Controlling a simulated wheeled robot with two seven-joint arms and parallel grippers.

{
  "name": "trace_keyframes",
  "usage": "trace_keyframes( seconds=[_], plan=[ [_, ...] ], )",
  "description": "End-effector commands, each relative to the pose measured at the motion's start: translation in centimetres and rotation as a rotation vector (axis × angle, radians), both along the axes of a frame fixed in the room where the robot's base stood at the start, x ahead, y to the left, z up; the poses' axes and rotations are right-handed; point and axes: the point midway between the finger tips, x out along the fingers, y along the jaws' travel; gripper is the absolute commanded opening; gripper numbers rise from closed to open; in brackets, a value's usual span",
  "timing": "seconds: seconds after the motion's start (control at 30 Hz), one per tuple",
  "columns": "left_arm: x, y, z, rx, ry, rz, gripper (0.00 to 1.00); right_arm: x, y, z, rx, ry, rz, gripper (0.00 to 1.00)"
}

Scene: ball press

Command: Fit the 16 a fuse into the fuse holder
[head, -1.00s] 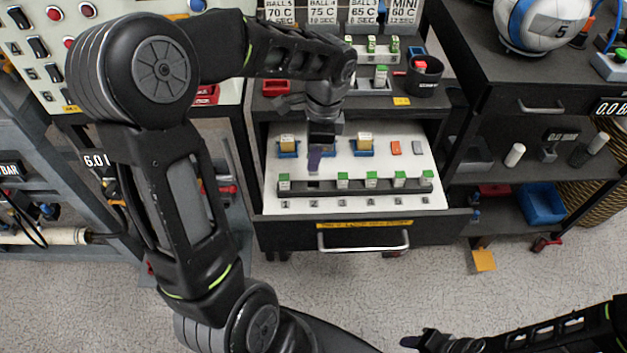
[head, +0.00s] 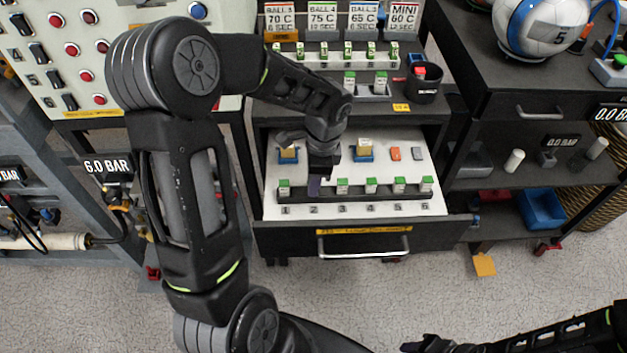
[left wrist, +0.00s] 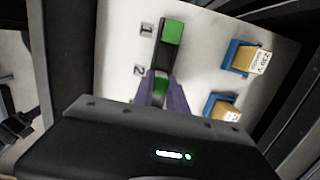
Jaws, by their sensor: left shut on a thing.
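My left gripper (head: 315,184) points down into the open drawer and is shut on a small green-topped fuse (left wrist: 160,86), between its purple fingers in the left wrist view. Its rating cannot be read. The fingers are at position 2 of the black fuse holder (head: 357,192), a rail in the drawer; it also shows in the left wrist view (left wrist: 157,55). Green-topped fuses stand at position 1 (head: 284,187) and at positions 3 to 6. Whether the held fuse is seated is hidden. My right gripper (head: 428,344) is at the bottom edge, its jaws unclear.
Two blue-based blocks (head: 364,151) (head: 288,154) stand behind the rail. An orange piece (head: 394,153) and a grey piece (head: 417,153) lie to their right. Above, a white rack (head: 335,63) and a black cup (head: 424,82) stand on the cabinet. Drawer walls surround the gripper.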

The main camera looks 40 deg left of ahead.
Motion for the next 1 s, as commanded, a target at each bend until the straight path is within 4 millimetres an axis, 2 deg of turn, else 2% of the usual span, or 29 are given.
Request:
trace_keyframes(
  seconds=[0.23,0.27,0.53,0.8,1.0],
  plan=[
    [0.0,0.0,-0.4,0.000,0.000,0.000,0.00,0.0,0.0,-0.3,0.000,0.000,0.000,0.39],
    [0.0,0.0,-0.4,0.000,0.000,0.000,0.18,0.0,0.0,-0.3,0.000,0.000,0.000,0.39],
    [0.0,0.0,-0.3,0.000,0.000,0.000,0.39,0.0,0.0,-0.2,0.000,0.000,0.000,0.39],
    [0.0,0.0,-0.1,-0.001,-0.001,0.000,0.39,0.0,0.0,-0.1,0.000,0.000,0.000,0.39],
    [0.2,-0.1,1.4,0.000,-0.004,0.000,0.39,0.0,0.0,0.0,0.000,0.000,0.000,0.39]
  ],
)
